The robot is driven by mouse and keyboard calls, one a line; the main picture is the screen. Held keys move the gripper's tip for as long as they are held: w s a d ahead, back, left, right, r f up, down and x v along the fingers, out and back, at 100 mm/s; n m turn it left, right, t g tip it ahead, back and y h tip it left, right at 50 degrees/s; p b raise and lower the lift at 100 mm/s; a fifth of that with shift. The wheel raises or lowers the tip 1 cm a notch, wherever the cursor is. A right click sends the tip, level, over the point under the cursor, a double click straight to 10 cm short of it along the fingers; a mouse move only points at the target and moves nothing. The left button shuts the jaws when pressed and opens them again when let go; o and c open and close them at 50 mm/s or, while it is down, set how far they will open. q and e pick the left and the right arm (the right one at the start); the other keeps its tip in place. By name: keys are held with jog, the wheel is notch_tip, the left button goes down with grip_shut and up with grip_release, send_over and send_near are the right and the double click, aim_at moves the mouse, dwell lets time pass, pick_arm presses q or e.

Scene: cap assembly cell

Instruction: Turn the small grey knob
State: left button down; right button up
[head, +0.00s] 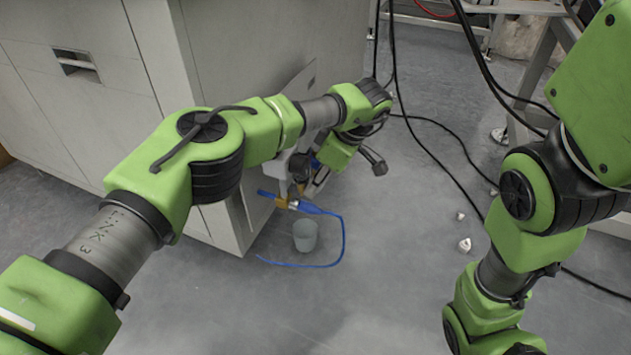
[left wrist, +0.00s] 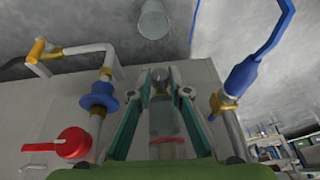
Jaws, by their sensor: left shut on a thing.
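The small grey knob (left wrist: 160,75) shows in the left wrist view, a rounded grey end between the fingertips of my left gripper (left wrist: 162,88). The gripper's two teal fingers are shut on it from both sides. In the head view my left gripper (head: 300,172) is at the side of the grey cabinet, close to the pipe fittings, and the knob cannot be made out there. My right arm comes down along the right side of the head view, with its gripper out of the picture.
A red valve handle (left wrist: 72,142) and a blue fitting (left wrist: 98,97) are left of the gripper, and a blue hose connector (left wrist: 240,80) is on the right. A grey bucket (head: 305,236) stands on the floor below. Black cables (head: 440,130) hang and lie across the floor.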

pick_arm(q)
jog(key=c, duration=1.9)
grip_release()
jog(key=shift+r, duration=0.1)
jog(key=v, duration=1.2)
